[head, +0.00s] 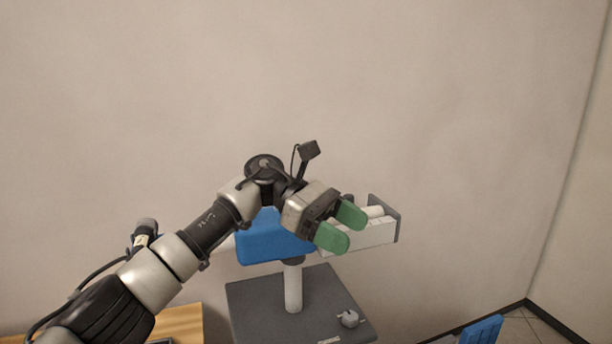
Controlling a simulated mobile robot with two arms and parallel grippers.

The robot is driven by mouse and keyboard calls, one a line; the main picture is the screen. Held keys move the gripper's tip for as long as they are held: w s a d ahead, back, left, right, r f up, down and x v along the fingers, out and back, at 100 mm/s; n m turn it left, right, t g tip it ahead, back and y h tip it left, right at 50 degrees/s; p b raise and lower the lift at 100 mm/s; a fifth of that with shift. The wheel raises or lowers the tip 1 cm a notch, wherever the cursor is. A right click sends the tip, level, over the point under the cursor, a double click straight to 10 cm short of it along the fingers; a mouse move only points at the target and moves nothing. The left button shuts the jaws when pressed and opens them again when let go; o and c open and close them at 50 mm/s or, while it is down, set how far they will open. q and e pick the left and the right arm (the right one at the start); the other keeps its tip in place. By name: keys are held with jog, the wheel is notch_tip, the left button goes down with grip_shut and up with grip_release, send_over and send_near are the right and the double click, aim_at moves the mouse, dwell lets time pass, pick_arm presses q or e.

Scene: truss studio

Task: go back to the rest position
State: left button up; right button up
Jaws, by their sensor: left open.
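My left gripper (341,226) has green fingertips and is held up in the middle of the head view. Its fingers are spread apart, and I see nothing between them. The left arm comes in from the lower left and is stretched out in front of a stand. The gripper covers part of a blue box and of a pale tray behind it. My right gripper is not in view.
The blue box (262,240) and the pale tray (362,237) with white items sit on a white post (293,288) over a dark grey base (255,311). A wooden surface (180,322) is at lower left, a blue object (482,331) at lower right. A plain wall stands behind.

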pick_arm(q)
jog(key=d+f+n+t+h, duration=0.2)
jog(key=d+f+n+h, duration=0.15)
jog(key=n+h, duration=0.35)
jog(key=s+a+f+m+t+y, duration=0.2)
jog(key=a+f+m+t+y, duration=0.75)
jog(key=m, duration=0.55)
jog(key=s+a+f+m+t+y, duration=0.2)
jog(key=a+f+m+t+y, duration=0.5)
jog(key=a+f+m+t, duration=0.45)
jog(key=s+a+f+n+g+y, duration=0.1)
jog(key=s+a+f+n+g, duration=0.2)
jog(key=s, duration=0.6)
jog(key=s+a+f+n+g+y, duration=0.1)
jog(key=s+a+f+g, duration=0.3)
jog(key=s, duration=0.5)
jog(key=s+a+f+n+g+y, duration=0.1)
jog(key=s+a+f+n+g, duration=0.1)
jog(key=s+f+g, duration=0.45)
jog(key=s+f, duration=0.2)
jog(key=f, duration=1.1)
jog(key=s+f, duration=0.2)
jog(key=f, duration=1.2)
jog(key=s+a+f+g, duration=0.1)
jog(key=s+a+f, duration=0.2)
jog(key=s+f, duration=1.1)
jog(key=shift+s, duration=0.45)
jog(key=shift+a+m, duration=0.1)
jog(key=shift+m, duration=0.15)
